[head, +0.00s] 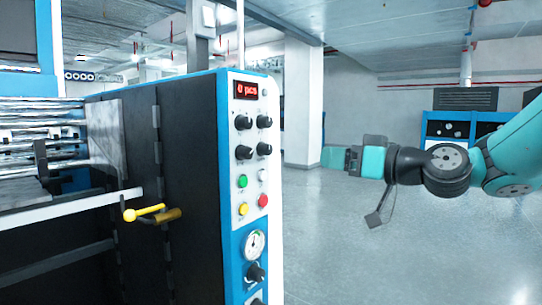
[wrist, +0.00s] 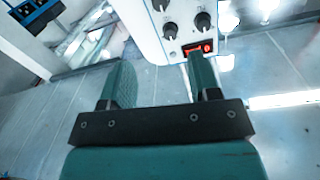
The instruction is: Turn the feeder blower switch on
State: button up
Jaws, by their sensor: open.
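The machine's control panel (head: 250,180) is a white and blue upright face at the middle of the head view. It carries black rotary knobs (head: 243,122), coloured buttons, a gauge and a lower black knob (head: 255,273). Labels are too small to read, so I cannot tell which control is the feeder blower switch. My gripper (head: 333,158) is to the right of the panel, apart from it, and empty. In the wrist view its two teal fingers (wrist: 160,78) are spread. The panel's knobs (wrist: 203,20) show beyond them, and the right finger partly overlaps the display's edge.
A red lit display (head: 246,90) tops the panel. A yellow-knobbed lever (head: 150,213) sticks out from the machine's dark side. A white column (head: 303,105) and blue-framed equipment (head: 462,125) stand behind. The grey floor (head: 350,250) right of the panel is clear.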

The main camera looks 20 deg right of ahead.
aim_at(269, 149)
jog(key=p+x, duration=0.2)
jog(key=x, duration=0.3)
jog(key=p+x, duration=0.2)
jog(key=x, duration=0.3)
jog(key=p+x, duration=0.3)
jog(key=x, duration=0.3)
jog(key=shift+r, duration=0.25)
jog(key=shift+w+a+f, duration=0.15)
jog(key=shift+w+a, duration=0.1)
jog(key=shift+w, duration=0.25)
jog(key=c, duration=0.9)
